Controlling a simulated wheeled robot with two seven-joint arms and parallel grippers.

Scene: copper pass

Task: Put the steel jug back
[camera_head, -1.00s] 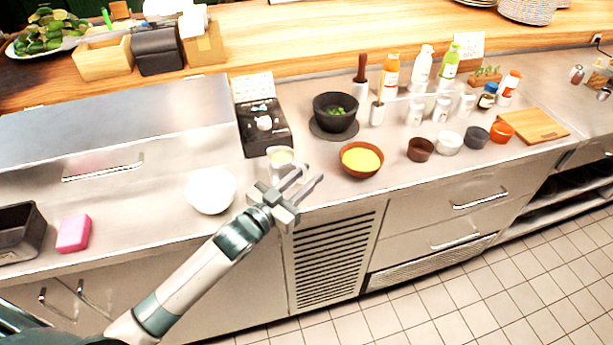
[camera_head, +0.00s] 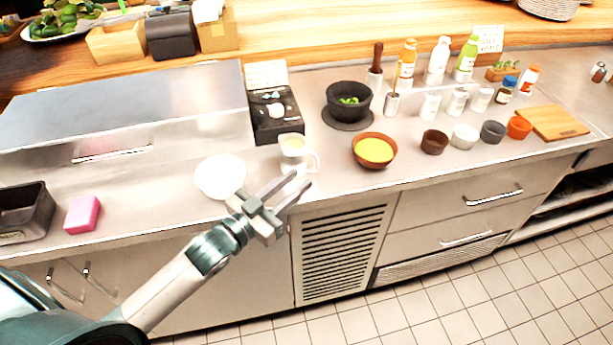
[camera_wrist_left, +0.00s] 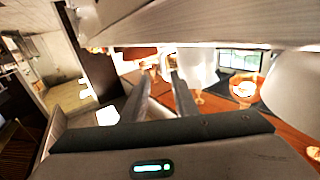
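The steel jug (camera_head: 291,150) stands upright near the front edge of the steel counter (camera_head: 330,195) in the head view, with pale contents and a handle on its right. My left gripper (camera_head: 300,179) is open and empty, just in front of the jug and apparently apart from it. The left wrist view shows the two fingers (camera_wrist_left: 160,78) spread with nothing held between them; I cannot make out the jug there. My right gripper is in neither view.
A black device (camera_head: 278,127) with a sign is behind. Small pots and bottles (camera_head: 408,62) fill the right side. A pink sponge (camera_head: 83,214) lies left.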

